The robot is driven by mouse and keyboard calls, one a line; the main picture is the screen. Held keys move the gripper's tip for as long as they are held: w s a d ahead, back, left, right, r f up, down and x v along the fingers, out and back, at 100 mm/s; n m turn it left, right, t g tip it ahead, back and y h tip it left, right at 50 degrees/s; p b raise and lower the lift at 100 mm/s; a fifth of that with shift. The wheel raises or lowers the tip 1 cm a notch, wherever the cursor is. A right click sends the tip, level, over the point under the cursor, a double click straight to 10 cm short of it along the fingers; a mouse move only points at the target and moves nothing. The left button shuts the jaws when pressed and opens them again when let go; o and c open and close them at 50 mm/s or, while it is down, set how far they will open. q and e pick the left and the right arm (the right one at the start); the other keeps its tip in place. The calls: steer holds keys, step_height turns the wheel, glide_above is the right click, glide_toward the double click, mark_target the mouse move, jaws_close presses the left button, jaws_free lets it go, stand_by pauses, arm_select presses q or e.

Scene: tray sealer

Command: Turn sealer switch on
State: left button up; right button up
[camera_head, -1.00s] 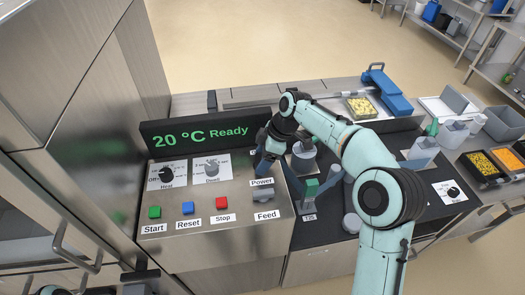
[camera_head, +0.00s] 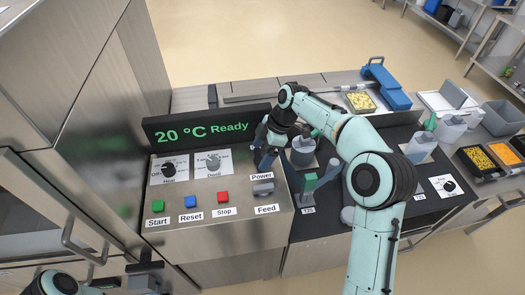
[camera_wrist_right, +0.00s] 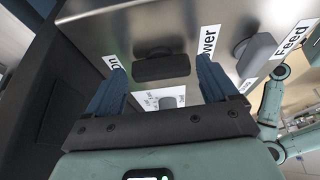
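The sealer's control panel (camera_head: 215,240) has a label reading Power (camera_head: 261,176). In the head view my right gripper (camera_head: 265,158) is over the spot just above that label and hides the switch there. In the right wrist view a dark switch (camera_wrist_right: 160,66) lies between the two blue fingers of my right gripper (camera_wrist_right: 162,78), beside the Power label. The fingers are apart, one on each side of it; contact cannot be told. Part of my left arm shows at the bottom left of the head view; its finger state is unclear.
The display (camera_head: 205,128) reads 20 °C Ready. The panel has Heat (camera_head: 168,170) and Dwell (camera_head: 213,163) knobs, green Start (camera_head: 158,206), blue Reset (camera_head: 190,202) and red Stop (camera_head: 223,197) buttons, and a grey Feed control (camera_head: 263,188). Bottles and food trays stand right.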

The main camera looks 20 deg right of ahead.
steer(key=shift+o, duration=0.3)
arm_select(q)
steer(key=w+r+p, duration=0.2)
steer(key=r, duration=0.1)
steer(key=shift+w+r, duration=0.15)
steer(key=shift+w, duration=0.15)
arm_select(e)
steer(key=v, duration=1.3)
steer(key=shift+r, duration=0.15)
arm_select(q)
steer(key=shift+s, duration=0.1)
